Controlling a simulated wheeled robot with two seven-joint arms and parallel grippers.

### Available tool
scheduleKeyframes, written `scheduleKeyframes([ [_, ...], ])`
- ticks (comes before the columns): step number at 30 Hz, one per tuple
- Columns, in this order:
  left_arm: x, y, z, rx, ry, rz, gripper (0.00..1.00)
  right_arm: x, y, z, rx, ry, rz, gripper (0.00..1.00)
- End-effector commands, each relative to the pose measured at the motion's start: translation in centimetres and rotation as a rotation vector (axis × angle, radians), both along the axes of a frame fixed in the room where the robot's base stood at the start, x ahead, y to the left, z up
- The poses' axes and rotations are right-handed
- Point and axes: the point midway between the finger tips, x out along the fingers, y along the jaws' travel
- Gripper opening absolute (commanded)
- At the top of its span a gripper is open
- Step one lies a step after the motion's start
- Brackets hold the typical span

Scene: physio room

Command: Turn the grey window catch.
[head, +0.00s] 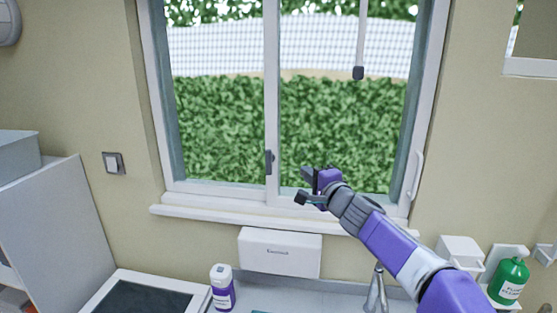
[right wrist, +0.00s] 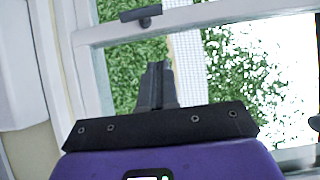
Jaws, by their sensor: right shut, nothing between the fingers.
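The grey window catch (head: 268,162) is a small dark grey lever on the white upright bar in the middle of the window. It stands in line with the bar. In the right wrist view the catch (right wrist: 141,14) shows at the top, lying along the bar. My right gripper (head: 305,184) is to the right of the catch and a little lower in the head view, in front of the right pane. Its fingers (right wrist: 156,78) are together with nothing between them, apart from the catch. My left gripper is not in view.
The window sill (head: 230,217) runs below my right gripper. A white box (head: 280,253) is on the wall under it. A purple-and-white bottle (head: 222,288) and a green bottle (head: 508,282) stand below. A rod with a dark end (head: 358,73) hangs before the right pane.

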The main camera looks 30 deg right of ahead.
Motion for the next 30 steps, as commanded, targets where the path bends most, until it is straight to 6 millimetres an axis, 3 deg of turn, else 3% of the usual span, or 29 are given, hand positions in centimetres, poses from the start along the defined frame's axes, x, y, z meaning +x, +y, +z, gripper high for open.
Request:
scheduleKeyframes([
  [5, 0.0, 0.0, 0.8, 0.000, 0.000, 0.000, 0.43, 2.0, -0.1, 0.0, 0.000, 0.004, 0.000, 0.00],
  [19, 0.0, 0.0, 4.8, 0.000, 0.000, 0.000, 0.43, 10.1, -0.6, 0.1, -0.002, 0.004, 0.000, 0.00],
  [21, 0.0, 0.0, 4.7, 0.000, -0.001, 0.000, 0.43, 11.0, 0.6, 0.0, 0.000, 0.002, 0.003, 0.00],
  [30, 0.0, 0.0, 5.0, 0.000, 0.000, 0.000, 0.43, 12.7, 2.1, -0.1, 0.001, 0.002, 0.000, 0.00],
])
